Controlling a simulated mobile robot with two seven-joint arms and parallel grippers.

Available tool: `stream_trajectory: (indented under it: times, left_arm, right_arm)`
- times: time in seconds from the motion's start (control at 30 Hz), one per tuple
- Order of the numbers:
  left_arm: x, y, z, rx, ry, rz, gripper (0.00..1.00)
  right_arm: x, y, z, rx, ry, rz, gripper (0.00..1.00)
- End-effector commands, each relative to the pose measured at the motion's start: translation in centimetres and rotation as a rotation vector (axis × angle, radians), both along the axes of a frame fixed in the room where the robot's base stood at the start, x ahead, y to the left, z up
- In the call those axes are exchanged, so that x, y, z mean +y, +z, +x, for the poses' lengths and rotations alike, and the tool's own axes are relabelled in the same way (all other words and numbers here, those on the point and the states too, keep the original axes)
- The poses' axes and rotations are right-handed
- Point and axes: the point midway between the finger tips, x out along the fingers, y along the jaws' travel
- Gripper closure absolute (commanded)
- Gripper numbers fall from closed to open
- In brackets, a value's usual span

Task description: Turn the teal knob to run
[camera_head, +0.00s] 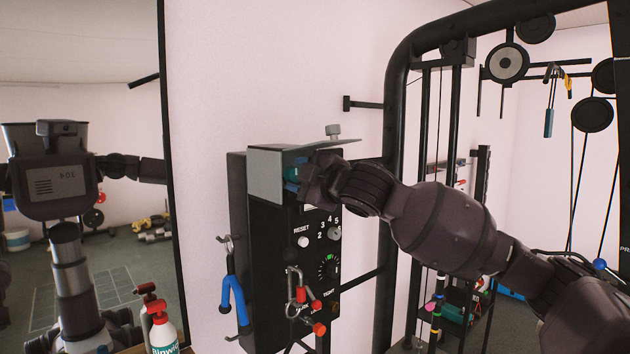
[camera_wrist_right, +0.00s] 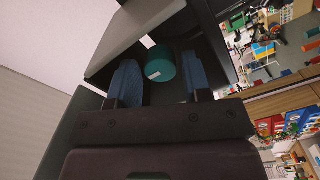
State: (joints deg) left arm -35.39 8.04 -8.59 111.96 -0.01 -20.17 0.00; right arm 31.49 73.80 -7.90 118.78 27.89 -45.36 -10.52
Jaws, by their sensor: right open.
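The teal knob (camera_head: 291,174) sits near the top of a black control box (camera_head: 262,230), under a raised grey cover (camera_head: 280,172). My right gripper (camera_head: 312,182) is at the knob, with its arm coming in from the right, and hides part of it. In the right wrist view the knob (camera_wrist_right: 160,64) shows as a short teal cylinder with a small white mark on its face. The two blue finger pads of the right gripper (camera_wrist_right: 161,80) are open, one on each side of it, with gaps visible. The run label cannot be made out. My left gripper is not in view.
Below are a white RESET button (camera_head: 303,241), a numbered selector (camera_head: 334,233) and a green-marked dial (camera_head: 328,268). Clips with red ends (camera_head: 303,295) and a blue-handled tool (camera_head: 234,295) hang there. A black gym frame (camera_head: 400,120) stands close right; a mirror (camera_head: 85,180) is at left.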

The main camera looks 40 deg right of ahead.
Motion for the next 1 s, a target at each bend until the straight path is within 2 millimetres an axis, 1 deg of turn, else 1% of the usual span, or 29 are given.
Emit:
stream_trajectory:
  times: [0.17, 0.33, 0.6, 0.8, 1.0]
  left_arm:
    - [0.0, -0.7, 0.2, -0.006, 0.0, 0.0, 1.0]
    - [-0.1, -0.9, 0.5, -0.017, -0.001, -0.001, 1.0]
    - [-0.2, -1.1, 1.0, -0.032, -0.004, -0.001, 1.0]
    - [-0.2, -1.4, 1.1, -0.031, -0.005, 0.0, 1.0]
    - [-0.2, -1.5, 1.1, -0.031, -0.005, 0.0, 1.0]
  right_arm:
    - [-0.1, -0.2, -2.3, 0.0, 0.0, -0.006, 0.56]
    - [-0.4, -0.3, -4.8, 0.0, -0.001, -0.006, 0.56]
    - [-0.5, -0.3, -7.9, 0.003, 0.0, -0.004, 0.56]
    - [-0.7, -0.1, -9.4, 0.001, 0.0, -0.001, 0.56]
    - [-0.7, -0.1, -10.2, 0.001, 0.0, -0.002, 0.56]
